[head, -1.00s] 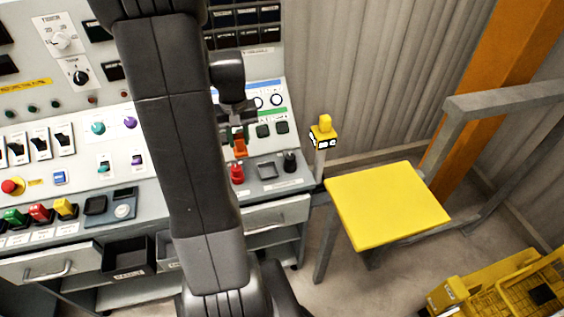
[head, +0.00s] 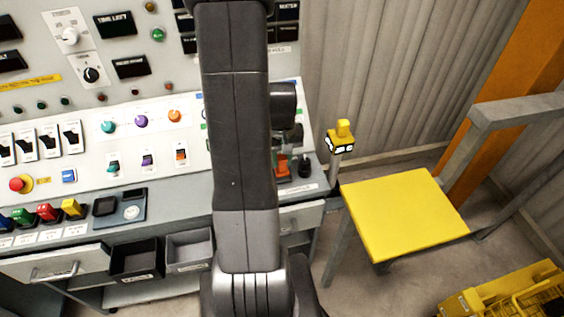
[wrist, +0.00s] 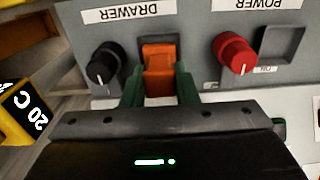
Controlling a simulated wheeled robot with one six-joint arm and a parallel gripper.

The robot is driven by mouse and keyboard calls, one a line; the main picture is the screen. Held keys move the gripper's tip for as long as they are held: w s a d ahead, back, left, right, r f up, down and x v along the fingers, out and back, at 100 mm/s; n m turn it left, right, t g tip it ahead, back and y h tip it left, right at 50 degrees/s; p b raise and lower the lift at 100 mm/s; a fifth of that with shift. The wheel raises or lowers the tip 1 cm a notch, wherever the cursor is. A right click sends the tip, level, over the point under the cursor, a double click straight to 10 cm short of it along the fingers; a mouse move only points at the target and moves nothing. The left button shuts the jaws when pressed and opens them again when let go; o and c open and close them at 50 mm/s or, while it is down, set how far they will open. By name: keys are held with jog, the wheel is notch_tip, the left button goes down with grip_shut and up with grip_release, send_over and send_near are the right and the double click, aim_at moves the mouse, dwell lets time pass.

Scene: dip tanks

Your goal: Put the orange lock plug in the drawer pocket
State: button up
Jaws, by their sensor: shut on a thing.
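The orange lock plug (wrist: 159,68) is between the green fingers of my gripper (wrist: 159,84) in the wrist view. My gripper is shut on it. The plug is at the panel beside the DRAWER label (wrist: 135,11), between a black knob (wrist: 103,67) and a red knob (wrist: 234,52). The drawer pocket is hidden behind the plug and fingers; I cannot tell whether the plug is inside it or just above it. In the head view the plug (head: 283,163) shows small at the right of my arm, near the black knob (head: 305,167).
An empty square pocket (wrist: 281,43) by the POWER label lies right of the red knob. A yellow block marked 20 C (wrist: 24,113) is close at left; it shows on a post in the head view (head: 341,137). A yellow-topped stand (head: 405,213) is at right.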

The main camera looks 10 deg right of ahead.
aim_at(282, 157)
jog(key=shift+f, duration=0.95)
jog(key=shift+f, duration=0.1)
jog(key=shift+f, duration=0.15)
jog(key=o, duration=1)
jog(key=shift+r, duration=0.2)
notch_tip(282, 157, up, 12)
jog(key=shift+r, duration=0.1)
